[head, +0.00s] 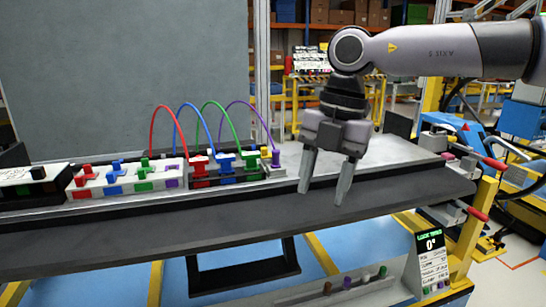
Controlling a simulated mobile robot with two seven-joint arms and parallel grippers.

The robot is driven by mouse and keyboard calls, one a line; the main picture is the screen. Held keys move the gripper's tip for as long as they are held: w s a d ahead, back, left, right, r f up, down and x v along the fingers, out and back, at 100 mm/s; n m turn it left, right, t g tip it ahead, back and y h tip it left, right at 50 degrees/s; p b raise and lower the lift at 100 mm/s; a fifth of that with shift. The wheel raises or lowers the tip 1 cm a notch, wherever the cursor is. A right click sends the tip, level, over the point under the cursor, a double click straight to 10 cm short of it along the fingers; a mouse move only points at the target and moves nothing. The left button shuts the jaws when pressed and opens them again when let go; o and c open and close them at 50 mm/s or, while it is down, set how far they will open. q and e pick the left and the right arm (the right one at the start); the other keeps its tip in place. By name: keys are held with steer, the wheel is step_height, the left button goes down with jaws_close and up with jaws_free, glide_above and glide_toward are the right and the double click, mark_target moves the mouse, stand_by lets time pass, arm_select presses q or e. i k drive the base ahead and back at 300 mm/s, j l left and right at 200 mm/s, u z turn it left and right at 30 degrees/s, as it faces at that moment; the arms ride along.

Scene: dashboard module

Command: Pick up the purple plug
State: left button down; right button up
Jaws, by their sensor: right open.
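The purple plug (275,158) stands upright at the right end of the row of plugs, on a small light block. A purple cable (250,104) arcs up from it and down to the left behind the green cable. My right gripper (323,190) points down over the table, to the right of the purple plug and apart from it. Its two fingers are spread, with nothing between them. My left gripper is not in view.
Red (199,160), blue (224,160) and green (250,158) plugs with arching cables stand left of the purple one. A white module (125,182) with coloured connectors sits further left. The dark table (400,190) is clear at right. A grey panel (120,75) stands behind.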

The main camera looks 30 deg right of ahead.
mark_target(275, 164)
steer(key=i+l, duration=0.2)
steer(key=i, duration=0.2)
steer(key=i+l, duration=0.2)
steer(key=i, duration=0.25)
